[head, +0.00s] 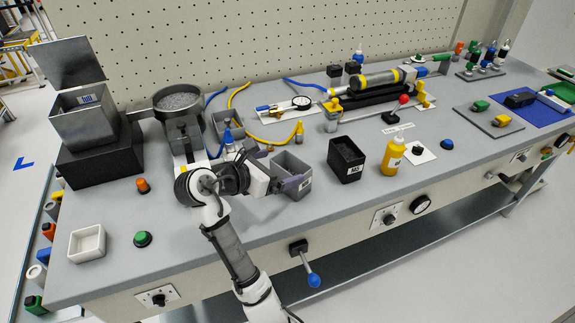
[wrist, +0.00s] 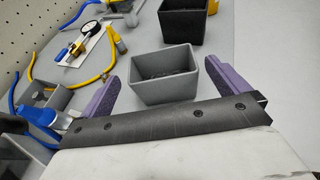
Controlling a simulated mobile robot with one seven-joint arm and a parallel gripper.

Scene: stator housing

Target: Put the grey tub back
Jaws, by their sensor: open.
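A grey open-topped tub (head: 294,186) stands upright on the bench, left of a black bin. In the wrist view the same tub (wrist: 165,91) lies between the two purple fingers, with dark contents low inside. My gripper (head: 277,168) is open at the tub; in the wrist view its fingertips (wrist: 162,75) stand to either side with small gaps and do not visibly touch it. The gripper hides part of the tub in the head view. A second grey tub (head: 229,121) stands farther back, by the round grey pan.
The black bin (head: 346,160) and a yellow bottle (head: 392,157) stand right of the tub. Yellow and blue hoses (head: 272,141) lie behind it. A round pan of grey grains (head: 178,101) and a white tray (head: 87,244) are left. The front bench strip is mostly clear.

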